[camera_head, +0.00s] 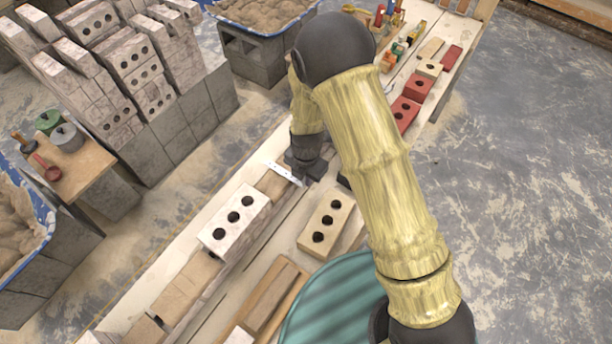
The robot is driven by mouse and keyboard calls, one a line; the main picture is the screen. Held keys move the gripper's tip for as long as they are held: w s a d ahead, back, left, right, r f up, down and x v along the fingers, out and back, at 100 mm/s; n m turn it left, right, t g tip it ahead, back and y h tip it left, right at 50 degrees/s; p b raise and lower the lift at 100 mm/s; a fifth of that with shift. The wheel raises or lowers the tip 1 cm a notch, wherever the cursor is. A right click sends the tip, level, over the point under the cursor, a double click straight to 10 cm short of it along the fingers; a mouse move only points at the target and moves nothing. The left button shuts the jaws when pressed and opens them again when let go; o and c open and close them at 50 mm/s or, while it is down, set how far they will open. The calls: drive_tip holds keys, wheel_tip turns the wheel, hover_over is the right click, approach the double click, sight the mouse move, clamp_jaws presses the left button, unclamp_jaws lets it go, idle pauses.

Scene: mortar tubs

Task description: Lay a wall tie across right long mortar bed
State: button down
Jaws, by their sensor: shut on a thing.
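My gripper (305,166) is shut on a pale, thin strip with small holes, the wall tie (281,171). The tie sticks out to the left of the jaws, at or just above a tan mortar bed (271,187). I cannot tell whether it touches the bed. My jaws hide the tie's right end. A pale brick with three holes (234,222) stands just below that bed in the picture. Another tan mortar bed (188,287) lies beyond the brick, toward the lower left. My arm covers part of the course on the right.
A tan brick with three holes (325,225) and a teal round thing (335,305) lie near my arm. Red bricks (405,112) stand at the upper right. Floor at right is clear.

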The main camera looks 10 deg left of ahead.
drive_tip(key=shift+f, duration=0.4)
idle(0.5)
drive_tip(key=c, duration=1.4)
unclamp_jaws()
drive_tip(key=shift+a, duration=0.1)
drive_tip(key=shift+c, duration=0.2)
wheel_tip(320, 180, up, 17)
drive_tip(key=shift+r, duration=0.2)
drive_tip(key=shift+d, duration=0.2)
